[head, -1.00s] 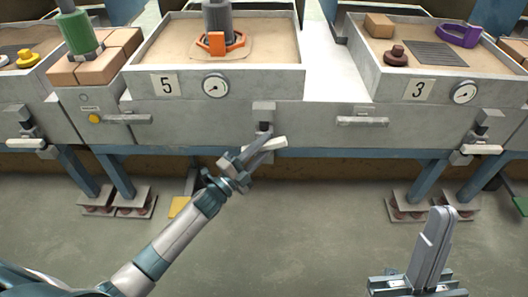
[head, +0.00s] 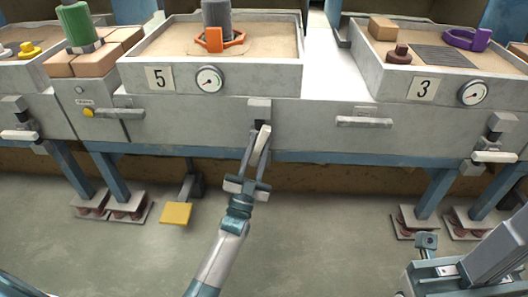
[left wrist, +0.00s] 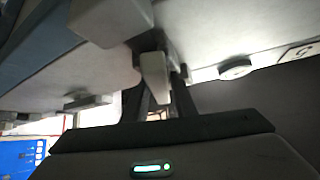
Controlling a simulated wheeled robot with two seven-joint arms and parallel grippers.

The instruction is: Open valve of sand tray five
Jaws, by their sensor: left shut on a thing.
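Sand tray five (head: 130,78) is a grey, sand-filled tray with a "5" plate and a round gauge (head: 209,80) on its front. Below the gauge, to its right, is a valve mount (head: 259,108) with a pale lever handle (head: 263,141). The handle now points down. My left gripper (head: 257,160) is shut on the handle, its fingers on either side. The handle also shows between the dark fingers in the left wrist view (left wrist: 154,72). My right gripper (head: 452,255) is partly visible at the lower right, away from the trays; its jaw state is unclear.
Tray three (head: 395,83) stands to the right, with its own pale lever (head: 494,157) below. A yellow pedal (head: 176,213) sits near the floor.

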